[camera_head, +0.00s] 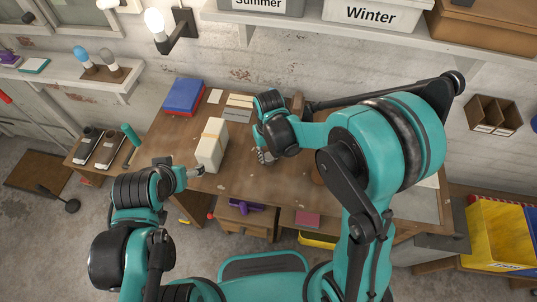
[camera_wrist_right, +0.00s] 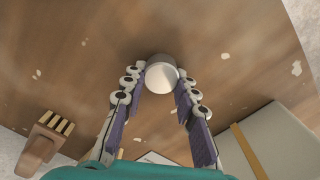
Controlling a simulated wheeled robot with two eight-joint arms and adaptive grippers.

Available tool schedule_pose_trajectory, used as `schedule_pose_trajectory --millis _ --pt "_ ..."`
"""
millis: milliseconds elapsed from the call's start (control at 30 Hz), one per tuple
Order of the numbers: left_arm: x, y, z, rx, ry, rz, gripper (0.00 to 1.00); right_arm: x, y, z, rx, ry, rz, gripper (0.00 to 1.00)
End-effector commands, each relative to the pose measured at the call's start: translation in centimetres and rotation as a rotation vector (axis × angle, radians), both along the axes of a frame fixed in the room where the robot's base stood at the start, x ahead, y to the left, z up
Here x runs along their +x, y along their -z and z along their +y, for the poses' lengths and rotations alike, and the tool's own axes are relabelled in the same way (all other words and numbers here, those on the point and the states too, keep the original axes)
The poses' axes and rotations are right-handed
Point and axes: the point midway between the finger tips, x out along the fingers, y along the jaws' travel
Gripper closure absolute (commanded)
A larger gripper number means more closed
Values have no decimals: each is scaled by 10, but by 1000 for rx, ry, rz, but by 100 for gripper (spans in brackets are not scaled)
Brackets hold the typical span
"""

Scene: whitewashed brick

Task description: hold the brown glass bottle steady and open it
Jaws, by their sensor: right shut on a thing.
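My right gripper (camera_head: 266,156) points down over the brown workbench (camera_head: 240,187). In the right wrist view its fingers (camera_wrist_right: 160,90) are shut on a round white cap (camera_wrist_right: 161,74) at their tips. I cannot make out a brown glass bottle under the cap, and cannot tell whether the cap sits on one. A brown rounded thing (camera_head: 318,172) shows partly behind my right arm, too hidden to name. My left gripper (camera_head: 193,173) is at the bench's left side, close to a cream box. Its fingers are too small to judge.
The cream box with a tan strap (camera_head: 211,146) stands between my grippers; it also shows in the right wrist view (camera_wrist_right: 275,140). A blue book stack (camera_head: 184,96) lies at the back left. A wooden slotted thing (camera_wrist_right: 46,138) lies near the right gripper. The bench's front middle is clear.

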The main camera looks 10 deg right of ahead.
Motion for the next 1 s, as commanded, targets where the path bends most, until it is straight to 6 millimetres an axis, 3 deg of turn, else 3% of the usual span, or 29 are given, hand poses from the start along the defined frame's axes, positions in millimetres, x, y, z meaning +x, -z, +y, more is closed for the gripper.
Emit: schedule_pose_trajectory --millis 167,200,267,300,667,767,1000 --pt "0 3 0 0 0 0 27 0 3 0 0 0 0 100" --pt "0 4 0 0 0 0 27 0 4 0 0 0 0 69" --pt "0 3 0 0 0 0 27 0 3 0 0 0 0 53" --pt "0 3 0 0 0 0 27 0 3 0 0 0 0 51" --pt "0 -2 0 0 0 0 27 0 -3 0 0 0 0 51" --pt "0 -7 0 0 0 0 27 -1 -17 0 0 0 0 51" --pt "0 -25 0 0 0 0 27 -2 -72 0 0 0 0 51"
